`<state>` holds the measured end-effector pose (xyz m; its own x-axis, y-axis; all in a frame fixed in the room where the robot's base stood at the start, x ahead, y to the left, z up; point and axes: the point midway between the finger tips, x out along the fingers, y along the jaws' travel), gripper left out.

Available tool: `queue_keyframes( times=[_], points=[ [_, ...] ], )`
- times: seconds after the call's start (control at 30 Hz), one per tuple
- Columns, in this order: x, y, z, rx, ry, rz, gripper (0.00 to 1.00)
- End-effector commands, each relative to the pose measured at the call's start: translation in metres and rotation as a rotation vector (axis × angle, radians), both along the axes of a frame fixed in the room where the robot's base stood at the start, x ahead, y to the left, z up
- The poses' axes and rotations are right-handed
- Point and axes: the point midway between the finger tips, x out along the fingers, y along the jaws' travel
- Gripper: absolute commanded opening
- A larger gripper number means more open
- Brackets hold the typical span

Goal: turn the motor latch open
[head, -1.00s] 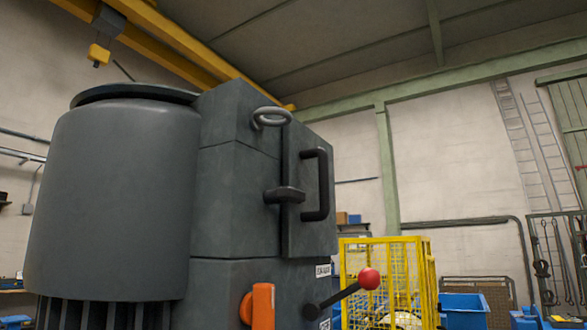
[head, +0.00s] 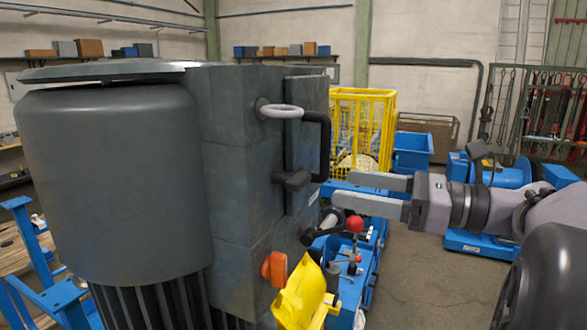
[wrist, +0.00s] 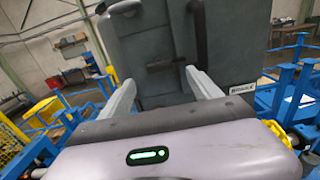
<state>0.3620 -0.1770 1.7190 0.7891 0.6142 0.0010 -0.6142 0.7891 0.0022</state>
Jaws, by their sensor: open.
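The grey motor housing (head: 115,180) fills the left of the head view. A dark latch (head: 292,180) sticks out from its right side, at the edge of a door panel with a black bar handle (head: 322,145). My gripper (head: 343,188) is open and empty, to the right of the latch, its fingers pointing left towards the housing. In the wrist view the latch (wrist: 165,65) lies crosswise on the panel between and beyond my fingertips (wrist: 150,72). A gap seems to remain between fingers and latch.
Below are a red-knobbed lever (head: 355,224), an orange lever (head: 275,268) and a yellow part (head: 302,292). A yellow cage (head: 361,125) and blue bin (head: 412,151) stand behind. Floor at lower right is open.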

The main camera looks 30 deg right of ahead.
Motion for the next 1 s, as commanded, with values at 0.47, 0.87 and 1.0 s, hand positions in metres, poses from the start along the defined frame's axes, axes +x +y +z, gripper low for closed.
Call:
queue_keyframes(
  times=[0.47,0.87,1.0],
  points=[
    [0.064,0.051,0.001,-0.001,0.000,0.001,0.73],
    [0.065,0.052,0.000,-0.002,0.000,0.001,0.47],
    [0.065,0.051,0.000,-0.002,0.000,0.001,0.20]
  ],
)
